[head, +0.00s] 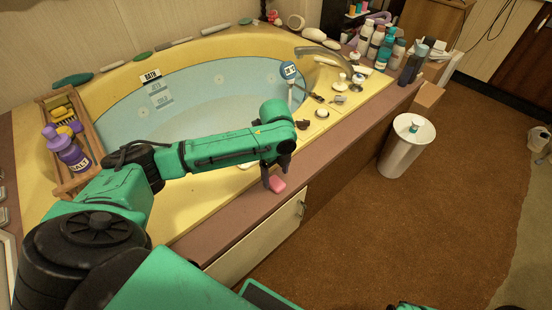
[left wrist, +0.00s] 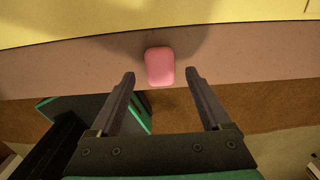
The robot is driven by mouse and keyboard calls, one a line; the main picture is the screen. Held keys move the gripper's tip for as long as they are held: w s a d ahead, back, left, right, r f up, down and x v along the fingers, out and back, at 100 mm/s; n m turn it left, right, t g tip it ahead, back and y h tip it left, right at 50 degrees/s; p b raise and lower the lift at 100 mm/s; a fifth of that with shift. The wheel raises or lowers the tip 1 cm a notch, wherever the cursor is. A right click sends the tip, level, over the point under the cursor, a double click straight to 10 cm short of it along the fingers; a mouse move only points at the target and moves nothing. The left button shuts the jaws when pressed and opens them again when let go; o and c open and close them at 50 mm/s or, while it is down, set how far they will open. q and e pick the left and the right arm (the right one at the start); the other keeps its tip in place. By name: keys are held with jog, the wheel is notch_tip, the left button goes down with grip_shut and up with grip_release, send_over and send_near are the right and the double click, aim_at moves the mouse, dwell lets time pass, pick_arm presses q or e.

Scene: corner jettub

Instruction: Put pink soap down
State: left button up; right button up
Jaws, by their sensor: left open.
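The pink soap (head: 277,184) lies on the brown ledge (head: 236,225) along the front of the yellow tub. In the left wrist view the soap (left wrist: 160,66) rests on the ledge just beyond the fingertips, between their lines. My left gripper (head: 277,170) points down at the soap. Its two fingers (left wrist: 160,75) are spread apart with nothing held between them. A finger hides part of the soap's surroundings in the head view. My right gripper is not seen in the head view.
The yellow tub (head: 190,205) lies behind the ledge. A wooden caddy (head: 50,110) with a purple salt jar (head: 68,150) is at the left. Bottles (head: 385,52) crowd the far right corner. A metal bin (head: 405,148) stands on the brown floor.

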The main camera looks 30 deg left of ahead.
aim_at(276, 182)
pick_arm(q)
notch_tip(276, 182, up, 10)
jog(key=p, duration=0.2)
jog(key=shift+f+p, duration=0.15)
jog(key=shift+p, duration=0.2)
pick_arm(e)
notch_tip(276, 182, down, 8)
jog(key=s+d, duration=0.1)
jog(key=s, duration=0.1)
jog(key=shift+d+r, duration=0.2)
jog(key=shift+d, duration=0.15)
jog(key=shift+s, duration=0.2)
